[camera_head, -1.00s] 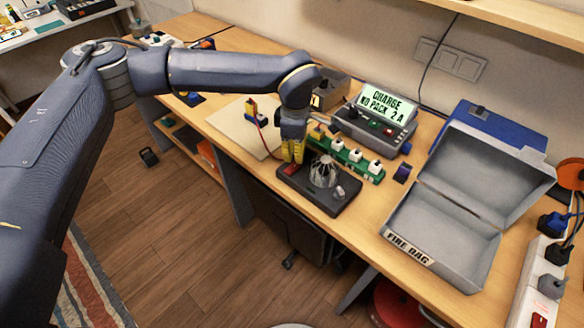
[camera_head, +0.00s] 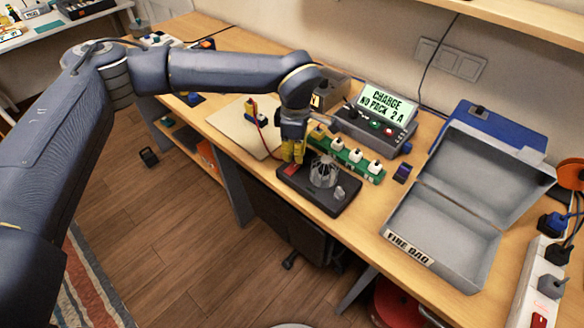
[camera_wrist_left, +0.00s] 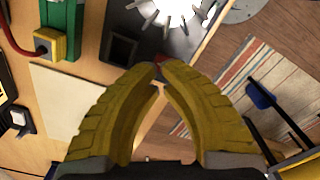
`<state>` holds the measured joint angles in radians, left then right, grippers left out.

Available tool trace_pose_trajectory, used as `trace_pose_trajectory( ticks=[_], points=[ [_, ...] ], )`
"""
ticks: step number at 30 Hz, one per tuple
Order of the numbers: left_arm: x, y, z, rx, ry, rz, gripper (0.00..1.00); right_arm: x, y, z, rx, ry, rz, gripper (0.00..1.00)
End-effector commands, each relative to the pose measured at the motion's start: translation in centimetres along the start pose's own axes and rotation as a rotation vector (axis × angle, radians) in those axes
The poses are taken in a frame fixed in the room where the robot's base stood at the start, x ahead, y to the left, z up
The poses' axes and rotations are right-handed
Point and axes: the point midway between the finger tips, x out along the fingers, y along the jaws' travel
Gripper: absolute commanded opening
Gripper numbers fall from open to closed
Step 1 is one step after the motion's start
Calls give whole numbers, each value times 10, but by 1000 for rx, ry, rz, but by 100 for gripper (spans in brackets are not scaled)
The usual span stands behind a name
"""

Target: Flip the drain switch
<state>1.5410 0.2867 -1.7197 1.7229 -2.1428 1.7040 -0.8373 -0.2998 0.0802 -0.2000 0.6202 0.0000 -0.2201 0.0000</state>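A dark base (camera_head: 340,203) stands near the bench's front edge and carries a ribbed, silvery lamp-like part (camera_head: 323,172) and a red switch (camera_head: 291,169) on its left side. My left gripper (camera_head: 293,160) points down right above the switch, and its yellow fingers partly hide it. In the left wrist view the fingertips (camera_wrist_left: 158,69) come together with nothing seen between them. A bit of the red switch (camera_wrist_left: 183,58) shows just past the tips; whether they touch it I cannot tell. The lamp-like part looks bright white there (camera_wrist_left: 166,10). My right gripper is not in view.
A green strip with several white-topped plugs (camera_head: 354,157) lies just behind the base. The charger (camera_head: 368,132) behind it reads "CHARGE NO PACK 2 A". An open grey fire bag box (camera_head: 452,235) is on the right. A pale board (camera_head: 232,130) lies left of the gripper.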

Motion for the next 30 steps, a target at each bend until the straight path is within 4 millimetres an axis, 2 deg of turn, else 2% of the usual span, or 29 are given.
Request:
trace_pose_trajectory(
  ticks=[30],
  points=[
    [12, 0, 0, 0, 0, -1, 0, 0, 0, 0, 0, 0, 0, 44]
  ],
)
